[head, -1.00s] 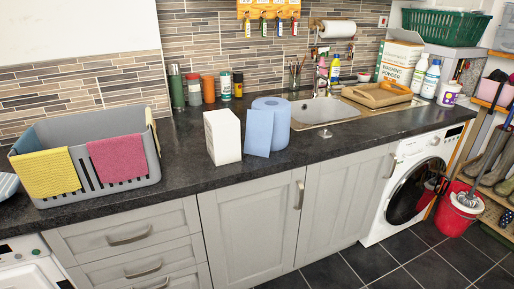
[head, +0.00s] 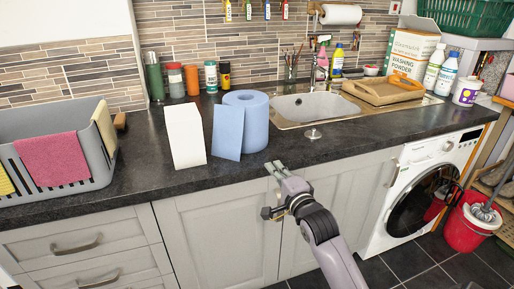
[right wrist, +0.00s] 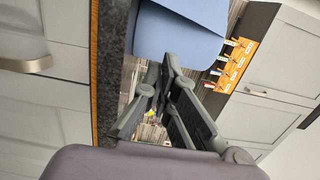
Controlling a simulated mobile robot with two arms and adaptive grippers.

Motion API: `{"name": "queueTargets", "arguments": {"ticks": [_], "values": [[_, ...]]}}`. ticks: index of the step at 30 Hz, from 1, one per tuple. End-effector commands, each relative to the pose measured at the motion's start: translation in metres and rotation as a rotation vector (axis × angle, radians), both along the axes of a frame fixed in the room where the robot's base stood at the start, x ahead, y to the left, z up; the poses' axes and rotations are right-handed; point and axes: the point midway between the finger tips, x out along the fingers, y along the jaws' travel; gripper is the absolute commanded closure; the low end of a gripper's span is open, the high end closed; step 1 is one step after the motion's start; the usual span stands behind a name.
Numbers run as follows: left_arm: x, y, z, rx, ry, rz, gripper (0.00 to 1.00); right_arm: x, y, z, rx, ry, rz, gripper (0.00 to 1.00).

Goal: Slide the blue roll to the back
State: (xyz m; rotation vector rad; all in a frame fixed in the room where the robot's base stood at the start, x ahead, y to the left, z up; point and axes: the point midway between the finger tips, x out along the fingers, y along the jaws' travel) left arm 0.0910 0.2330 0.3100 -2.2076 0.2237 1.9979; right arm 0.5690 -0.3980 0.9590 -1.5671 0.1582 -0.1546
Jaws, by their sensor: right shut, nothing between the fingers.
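The blue roll (head: 246,118) stands upright on the dark worktop near its front edge, with a loose sheet hanging down on its left side. A white box-shaped block (head: 186,136) stands just left of it. My right gripper (head: 275,167) is shut and empty at the worktop's front edge, in front of and a little right of the roll, apart from it. In the right wrist view the fingers (right wrist: 165,75) point toward the blue roll (right wrist: 180,32), which fills the top middle. My left gripper is not in view.
A grey basket (head: 60,150) with cloths stands at the left. Several bottles and jars (head: 192,80) line the back wall behind the roll. The sink (head: 315,108) lies right of the roll, with a wooden tray (head: 382,92) beyond. Dark worktop between roll and jars looks clear.

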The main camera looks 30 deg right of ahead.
Motion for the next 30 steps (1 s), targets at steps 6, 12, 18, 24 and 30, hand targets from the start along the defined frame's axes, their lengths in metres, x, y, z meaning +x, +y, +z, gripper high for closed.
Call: {"name": "queueTargets", "arguments": {"ticks": [6,12,18,24,30], "values": [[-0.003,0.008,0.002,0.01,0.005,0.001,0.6,0.028,-0.006,0.004,0.002,-0.005,-0.001,1.0],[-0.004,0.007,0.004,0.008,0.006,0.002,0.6,0.067,-0.014,0.004,0.001,-0.004,-0.001,1.0],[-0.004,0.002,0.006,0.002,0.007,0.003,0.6,0.102,-0.021,0.003,0.0,-0.003,0.0,1.0],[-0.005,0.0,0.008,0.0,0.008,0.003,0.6,0.125,-0.025,0.003,0.001,-0.003,0.0,1.0],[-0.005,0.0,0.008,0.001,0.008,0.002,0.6,0.134,-0.027,0.002,0.002,-0.002,0.0,1.0]]}}
